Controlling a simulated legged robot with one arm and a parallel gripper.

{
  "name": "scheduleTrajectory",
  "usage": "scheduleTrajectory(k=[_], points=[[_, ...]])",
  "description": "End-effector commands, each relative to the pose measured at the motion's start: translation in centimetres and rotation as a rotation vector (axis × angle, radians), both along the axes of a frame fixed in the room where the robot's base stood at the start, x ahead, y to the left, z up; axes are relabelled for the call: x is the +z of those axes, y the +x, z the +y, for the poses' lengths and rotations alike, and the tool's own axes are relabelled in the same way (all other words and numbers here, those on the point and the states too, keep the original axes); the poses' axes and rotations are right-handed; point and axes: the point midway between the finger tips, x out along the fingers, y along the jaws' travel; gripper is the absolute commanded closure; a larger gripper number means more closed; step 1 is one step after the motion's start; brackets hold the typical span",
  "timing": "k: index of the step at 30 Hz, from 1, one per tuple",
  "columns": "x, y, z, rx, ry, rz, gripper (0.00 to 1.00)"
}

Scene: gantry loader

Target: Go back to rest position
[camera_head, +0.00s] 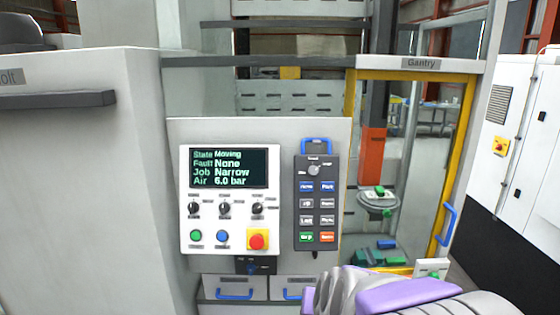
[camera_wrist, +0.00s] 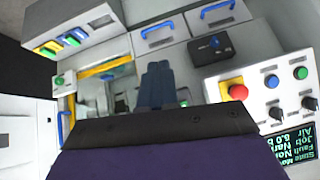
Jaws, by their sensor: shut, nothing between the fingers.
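My gripper (camera_wrist: 158,85) shows in the wrist view with its dark fingers together and nothing between them. It points toward the lower part of the machine and appears free of contact. Parts of my arm, grey and purple, show at the bottom right of the head view, in front of the machine. The control panel (camera_head: 185,220) stands ahead, with a screen (camera_head: 229,168) reading State Moving, Fault None, Job Narrow, Air 6.0 bar. The panel also shows at the right of the wrist view (camera_wrist: 256,85), turned nearly upside down.
A dark pendant (camera_head: 316,205) hangs right of the panel. Drawers with blue handles (camera_head: 234,295) sit below. The yellow-framed gantry door (camera_head: 463,150) is at right, with a blue handle (camera_head: 447,225). A grey cabinet (camera_head: 85,190) fills the left.

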Motion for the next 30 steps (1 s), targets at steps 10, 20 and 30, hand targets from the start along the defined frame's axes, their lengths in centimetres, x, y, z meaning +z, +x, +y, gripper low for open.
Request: scheduleTrajectory(k=[10,20,30], points=[[-6.6,-21.0,-2.8,0.112,-0.039,0.552,1.00],[-7.7,-30.5,-5.5,0.112,-0.105,0.799,1.00],[-7.6,-30.7,-5.5,0.112,-0.106,0.804,1.00]])
